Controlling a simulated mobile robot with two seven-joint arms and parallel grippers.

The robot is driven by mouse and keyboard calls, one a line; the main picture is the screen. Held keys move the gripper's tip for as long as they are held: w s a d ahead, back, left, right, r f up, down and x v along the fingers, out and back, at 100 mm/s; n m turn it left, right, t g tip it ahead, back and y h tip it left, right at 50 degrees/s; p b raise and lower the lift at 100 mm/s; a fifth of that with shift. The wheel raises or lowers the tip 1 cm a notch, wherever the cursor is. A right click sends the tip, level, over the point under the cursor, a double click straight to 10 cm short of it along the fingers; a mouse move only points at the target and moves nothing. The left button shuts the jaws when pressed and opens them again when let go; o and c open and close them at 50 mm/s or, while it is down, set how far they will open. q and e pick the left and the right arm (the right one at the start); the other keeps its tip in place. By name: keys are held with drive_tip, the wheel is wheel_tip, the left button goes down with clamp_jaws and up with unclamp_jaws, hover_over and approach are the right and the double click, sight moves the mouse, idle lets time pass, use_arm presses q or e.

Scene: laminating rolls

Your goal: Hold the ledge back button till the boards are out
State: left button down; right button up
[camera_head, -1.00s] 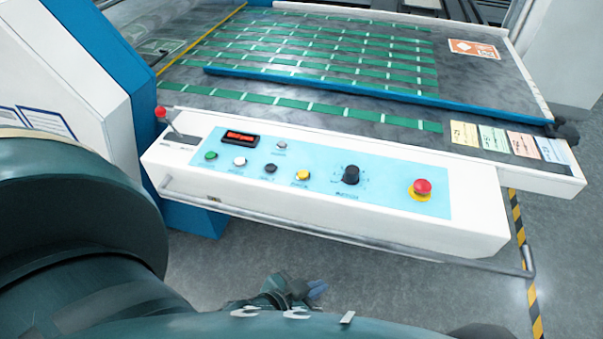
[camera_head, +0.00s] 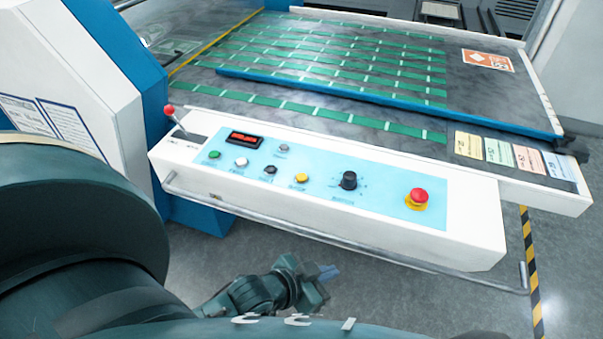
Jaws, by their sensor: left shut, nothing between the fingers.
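A white control panel (camera_head: 468,213) with a light blue face runs across the middle of the head view. On it are a green button (camera_head: 214,155), a white button (camera_head: 240,161), a black button (camera_head: 270,170), a yellow button (camera_head: 301,178) and a grey button (camera_head: 284,148). Their labels are too small to read, so I cannot tell which is the ledge back button. My left gripper (camera_head: 328,273) is shut and empty, below and in front of the panel, apart from the buttons. My right gripper is not in view. No boards can be made out.
A red emergency button (camera_head: 418,196), a black knob (camera_head: 348,180) and a red-tipped lever (camera_head: 170,110) stand on the panel. A metal rail (camera_head: 340,241) runs along its front. Behind lies a grey bed with green strips (camera_head: 310,108) and a blue bar (camera_head: 350,97).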

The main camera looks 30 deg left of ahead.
use_arm(q)
drive_tip(key=w+a+r+m, duration=0.1)
drive_tip(key=w+r, duration=0.1)
drive_tip(key=w+a+r+m+p, duration=0.1)
drive_tip(key=w+r, duration=0.1)
drive_tip(key=w+a+r+m, duration=0.1)
drive_tip(key=w+r, duration=0.1)
drive_tip(key=w, duration=0.1)
drive_tip(key=shift+w+a+r+m+h+p, duration=0.1)
drive_tip(key=shift+r+m+h+p, duration=0.2)
drive_tip(key=shift+r+m, duration=0.1)
drive_tip(key=w+a+r+m, duration=0.1)
drive_tip(key=w+a+r, duration=0.2)
wheel_tip(320, 180, up, 9)
drive_tip(key=m+g+y+p, duration=0.1)
drive_tip(key=m+y+p, duration=0.1)
drive_tip(key=y, duration=0.1)
hover_over(298, 179)
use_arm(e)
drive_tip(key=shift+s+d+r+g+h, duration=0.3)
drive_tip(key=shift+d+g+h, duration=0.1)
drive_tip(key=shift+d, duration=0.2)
use_arm(q)
drive_tip(key=shift+f, duration=0.1)
